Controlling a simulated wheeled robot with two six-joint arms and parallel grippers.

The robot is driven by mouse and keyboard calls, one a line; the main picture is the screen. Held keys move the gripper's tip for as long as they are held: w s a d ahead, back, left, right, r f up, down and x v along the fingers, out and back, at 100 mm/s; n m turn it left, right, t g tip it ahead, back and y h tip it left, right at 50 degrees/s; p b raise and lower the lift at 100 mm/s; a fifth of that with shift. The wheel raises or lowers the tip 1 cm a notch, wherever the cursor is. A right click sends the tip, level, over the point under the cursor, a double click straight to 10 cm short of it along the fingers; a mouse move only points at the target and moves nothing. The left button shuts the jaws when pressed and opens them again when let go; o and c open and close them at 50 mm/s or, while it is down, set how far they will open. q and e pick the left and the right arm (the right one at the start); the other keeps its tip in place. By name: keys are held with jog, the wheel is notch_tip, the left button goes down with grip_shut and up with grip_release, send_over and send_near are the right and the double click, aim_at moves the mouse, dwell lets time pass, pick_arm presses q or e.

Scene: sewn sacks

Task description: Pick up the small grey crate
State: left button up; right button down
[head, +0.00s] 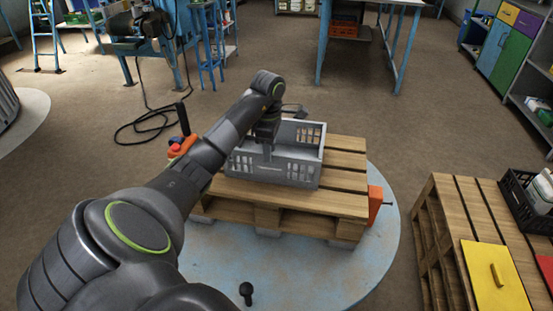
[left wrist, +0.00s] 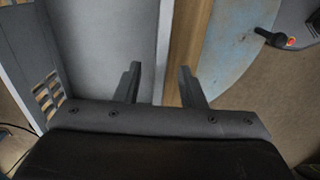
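The small grey crate (head: 272,174) sits upright on a wooden pallet, with slotted openings in its walls. My left gripper (head: 267,150) points down at the crate's near wall, partly hiding the crate's inside. In the left wrist view the two fingers of the left gripper (left wrist: 160,82) are spread apart. The pale rim of the crate (left wrist: 164,40) runs between them, one finger on the inner side and one on the outer side, with a gap visible on each side. My right gripper is in neither view.
The wooden pallet (head: 345,190) stands on a round pale-blue platform (head: 380,255). An orange block (head: 375,204) is at its right side. Another pallet (head: 440,205) at the right carries a yellow panel (head: 495,277) and a black crate (head: 522,200). Open floor lies behind.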

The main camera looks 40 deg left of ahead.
pick_arm(q)
notch_tip(320, 180, down, 2)
jog(key=shift+f+b, duration=0.15)
jog(key=shift+b, duration=0.25)
jog(key=shift+c, duration=0.3)
grip_shut()
dwell(0.9)
